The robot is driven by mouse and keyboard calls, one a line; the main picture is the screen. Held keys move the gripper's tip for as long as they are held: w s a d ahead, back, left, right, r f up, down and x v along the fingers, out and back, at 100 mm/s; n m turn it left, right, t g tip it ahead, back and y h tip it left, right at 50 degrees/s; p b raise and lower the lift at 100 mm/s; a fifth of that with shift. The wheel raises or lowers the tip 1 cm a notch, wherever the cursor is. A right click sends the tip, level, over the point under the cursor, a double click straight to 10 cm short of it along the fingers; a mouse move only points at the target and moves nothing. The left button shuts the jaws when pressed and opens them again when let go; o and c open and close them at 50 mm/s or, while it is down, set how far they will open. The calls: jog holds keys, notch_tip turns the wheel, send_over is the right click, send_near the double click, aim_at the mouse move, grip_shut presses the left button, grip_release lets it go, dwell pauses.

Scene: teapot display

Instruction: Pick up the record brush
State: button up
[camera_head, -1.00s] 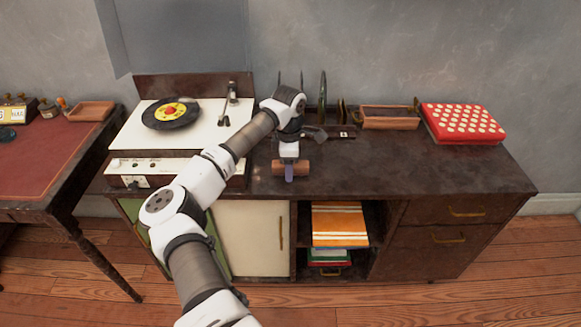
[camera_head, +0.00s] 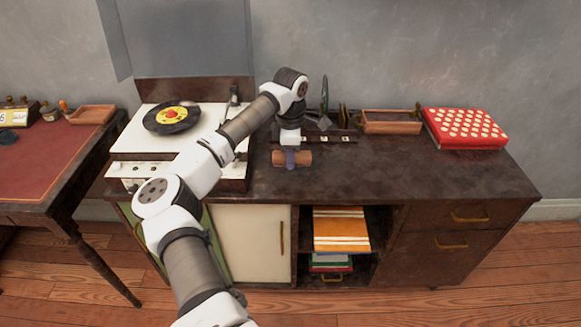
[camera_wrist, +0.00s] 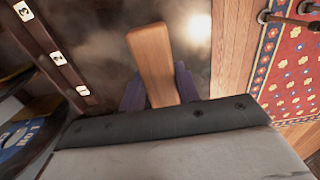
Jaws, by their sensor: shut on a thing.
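The record brush (camera_head: 302,158) is a small brown wooden bar, seen just below my gripper over the dark cabinet top, right of the record player. My gripper (camera_head: 290,159) points down and is shut on the brush, with a purple finger across its near side. In the wrist view the wooden brush (camera_wrist: 152,55) lies between the two purple fingers (camera_wrist: 154,88). Its lower end is hidden by the gripper body. Whether it is clear of the cabinet top is hard to tell.
The record player (camera_head: 200,135) with a black record stands to the left. A dark slotted rack (camera_head: 340,138) is close behind the brush. A wooden tray (camera_head: 390,127) and a red dotted case (camera_head: 464,127) are farther right. The cabinet top (camera_head: 410,175) is clear in front of them.

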notch_tip(320, 180, up, 15)
jog(key=b, duration=0.1)
